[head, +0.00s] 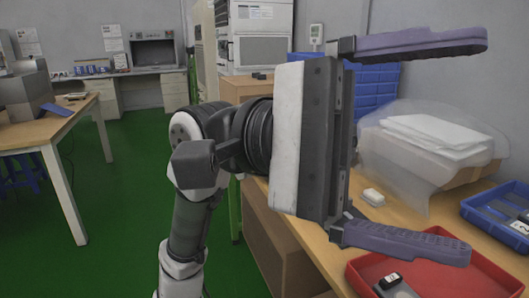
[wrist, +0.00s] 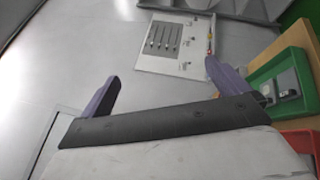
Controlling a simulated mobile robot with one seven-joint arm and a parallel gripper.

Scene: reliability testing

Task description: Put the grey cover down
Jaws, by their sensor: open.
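My gripper (head: 470,145) is open, with its two purple fingers wide apart, one high and one low, and nothing between them. It is above the right-hand table; both fingers also show in the wrist view (wrist: 160,85). A small dark and light grey item (head: 393,286) lies in the red tray (head: 485,268), below the lower finger. Grey pieces (head: 510,212) lie in the blue tray (head: 478,212) at the right edge. In the wrist view, grey pieces (wrist: 287,84) lie in a green tray (wrist: 256,80). I cannot tell which of these is the grey cover.
A small white block (head: 373,197) lies on the wooden table (head: 408,222). White sheets in a clear bag (head: 437,132) are behind it, near blue bins (head: 376,88). Another table (head: 62,125) stands left, with green floor between. A panel (wrist: 172,44) shows in the wrist view.

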